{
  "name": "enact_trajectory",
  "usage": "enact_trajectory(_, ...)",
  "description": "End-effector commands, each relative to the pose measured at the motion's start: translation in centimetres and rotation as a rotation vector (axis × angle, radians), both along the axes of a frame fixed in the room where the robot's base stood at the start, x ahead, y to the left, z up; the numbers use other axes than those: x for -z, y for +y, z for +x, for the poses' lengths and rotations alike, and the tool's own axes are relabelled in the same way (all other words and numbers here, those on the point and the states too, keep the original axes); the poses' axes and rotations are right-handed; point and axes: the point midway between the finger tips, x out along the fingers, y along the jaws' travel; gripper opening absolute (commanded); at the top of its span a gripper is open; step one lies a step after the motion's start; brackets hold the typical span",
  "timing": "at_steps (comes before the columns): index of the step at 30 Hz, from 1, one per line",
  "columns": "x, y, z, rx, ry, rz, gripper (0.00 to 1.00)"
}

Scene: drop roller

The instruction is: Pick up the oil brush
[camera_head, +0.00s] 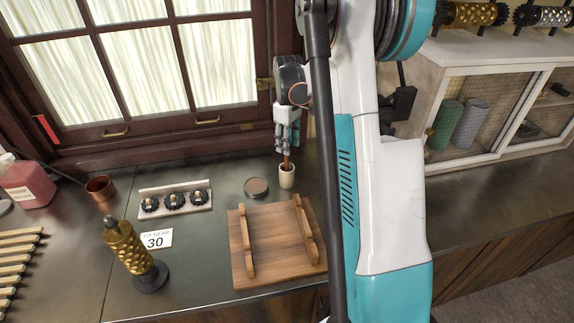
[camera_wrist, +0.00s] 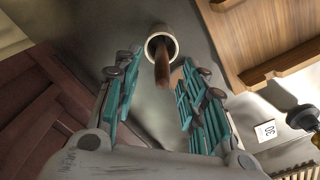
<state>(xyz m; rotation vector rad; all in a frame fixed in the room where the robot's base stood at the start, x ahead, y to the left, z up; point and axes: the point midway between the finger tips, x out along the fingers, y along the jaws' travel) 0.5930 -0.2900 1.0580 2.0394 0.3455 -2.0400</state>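The oil brush (camera_head: 287,161) stands in a small cream cup (camera_head: 287,179) on the dark counter; its brown handle points up and its lower end is hidden inside the cup. My gripper (camera_head: 287,145) is just above the cup, pointing down, with its fingers around the top of the handle. In the wrist view my gripper (camera_wrist: 158,82) is open, with its teal-padded fingers spread to either side. The brown handle (camera_wrist: 162,66) rises from the cup (camera_wrist: 153,39) into the gap between the fingertips; I see clear space on both sides of it.
A wooden stand with two rails (camera_head: 240,265) is in front of the cup, and a round dark tin (camera_head: 256,187) lies to its left. A gold roller (camera_head: 128,245), a "30" card (camera_head: 155,240) and a knob rack (camera_head: 175,203) are further left. A window (camera_head: 150,60) is behind.

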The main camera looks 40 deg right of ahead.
Motion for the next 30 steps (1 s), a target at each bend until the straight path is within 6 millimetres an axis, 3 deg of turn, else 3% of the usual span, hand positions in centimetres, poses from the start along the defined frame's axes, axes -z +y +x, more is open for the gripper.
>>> enact_trajectory(10, 4.5, 0.3, 0.1, 0.0, 0.0, 0.0, 0.38)
enact_trajectory(18, 4.8, 0.3, 0.1, 0.0, 0.0, 0.0, 0.38)
enact_trajectory(23, 4.8, 0.3, 0.1, 0.0, 0.0, 0.0, 0.02)
enact_trajectory(30, 4.8, 0.3, 0.1, 0.0, 0.0, 0.0, 0.0)
